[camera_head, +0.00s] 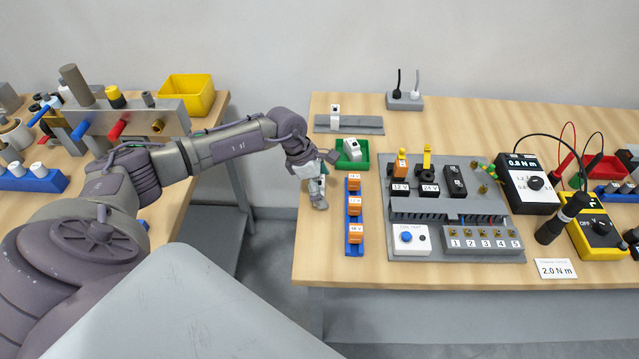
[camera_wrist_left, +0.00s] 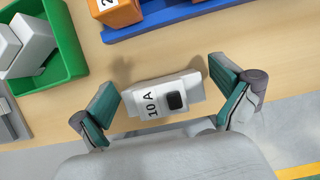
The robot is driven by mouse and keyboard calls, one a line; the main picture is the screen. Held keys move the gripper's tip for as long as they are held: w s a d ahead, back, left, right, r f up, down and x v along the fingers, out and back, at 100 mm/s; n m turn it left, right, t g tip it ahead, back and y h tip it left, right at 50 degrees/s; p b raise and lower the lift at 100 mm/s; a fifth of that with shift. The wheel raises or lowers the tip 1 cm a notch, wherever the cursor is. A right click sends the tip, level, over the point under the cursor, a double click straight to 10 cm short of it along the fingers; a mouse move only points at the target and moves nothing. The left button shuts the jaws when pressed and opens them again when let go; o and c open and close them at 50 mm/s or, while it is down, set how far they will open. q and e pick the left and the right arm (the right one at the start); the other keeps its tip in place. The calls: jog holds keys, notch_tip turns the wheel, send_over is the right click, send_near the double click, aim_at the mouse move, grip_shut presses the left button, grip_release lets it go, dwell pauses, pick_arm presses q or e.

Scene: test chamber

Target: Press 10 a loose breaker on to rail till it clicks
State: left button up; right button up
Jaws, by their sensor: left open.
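A white breaker marked 10 A (camera_wrist_left: 150,104), with a black switch, is between the fingers of my left gripper (camera_wrist_left: 163,78) in the left wrist view. The fingers stand apart on either side of it; whether they touch it I cannot tell. In the head view my left gripper (camera_head: 316,190) is low at the left front part of the right table, and the breaker is not clearly made out. A grey rail (camera_head: 365,125) lies at the back left of that table, with one white breaker (camera_head: 335,117) on it.
A green bin (camera_head: 363,162) with white breakers is just behind my left gripper. A blue rack (camera_head: 354,216) with orange blocks stands to its right, then a grey panel (camera_head: 420,205) with modules. A gap separates the two tables. Table space in front of the rack is clear.

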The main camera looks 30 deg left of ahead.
pick_arm(q)
jog(key=c, duration=1.2)
jog(key=shift+r, duration=0.1)
